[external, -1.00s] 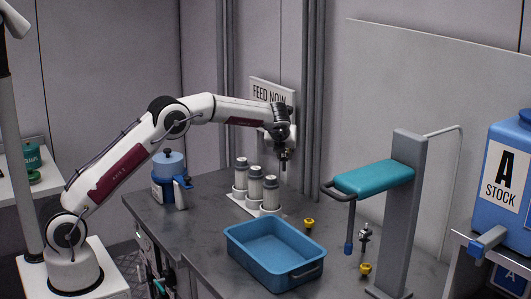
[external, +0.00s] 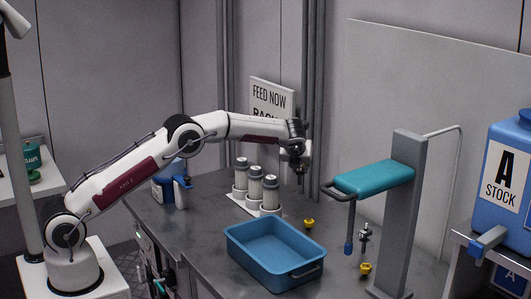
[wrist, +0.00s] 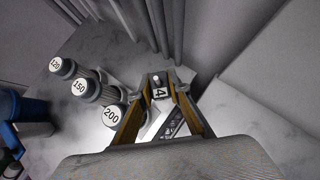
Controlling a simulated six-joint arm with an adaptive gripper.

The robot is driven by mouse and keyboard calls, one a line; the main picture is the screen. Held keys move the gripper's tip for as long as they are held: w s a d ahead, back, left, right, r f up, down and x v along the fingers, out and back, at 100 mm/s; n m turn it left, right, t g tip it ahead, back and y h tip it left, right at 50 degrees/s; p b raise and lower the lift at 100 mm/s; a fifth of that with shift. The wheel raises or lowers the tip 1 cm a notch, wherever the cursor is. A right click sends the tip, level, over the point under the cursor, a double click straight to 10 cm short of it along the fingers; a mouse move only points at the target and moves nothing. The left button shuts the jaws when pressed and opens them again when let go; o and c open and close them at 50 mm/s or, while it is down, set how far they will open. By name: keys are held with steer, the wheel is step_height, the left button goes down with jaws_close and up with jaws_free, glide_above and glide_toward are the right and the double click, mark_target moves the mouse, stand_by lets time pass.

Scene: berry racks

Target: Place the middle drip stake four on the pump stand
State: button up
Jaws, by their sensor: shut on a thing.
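My gripper (external: 300,186) points down above the grey counter, right of the white canisters. In the wrist view its fingers (wrist: 160,84) are shut on a small dark piece with a white tag marked 4 (wrist: 159,93), which I take to be drip stake four. The stake's lower part is hard to make out. A grey stand (external: 403,200) with a teal top (external: 374,178) is at the right, apart from my gripper; I cannot tell whether it is the pump stand. A small dark upright piece (external: 364,238) is beside its column.
Canisters marked 120 (wrist: 62,66), 150 (wrist: 82,87) and 200 (wrist: 112,116) stand in a row. A blue tray (external: 275,277) is at the front. Yellow pieces (external: 309,223) (external: 365,268) lie near it. A blue jug (external: 165,186) stands left. A sign (external: 270,95) hangs behind.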

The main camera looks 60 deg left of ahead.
steer(key=shift+f, duration=1.2)
steer(key=shift+f, duration=2.45)
steer(key=shift+f, duration=2.5)
steer(key=shift+f, duration=0.15)
steer(key=o, duration=0.8)
steer(key=shift+o, duration=0.2)
steer(key=shift+r, duration=0.2)
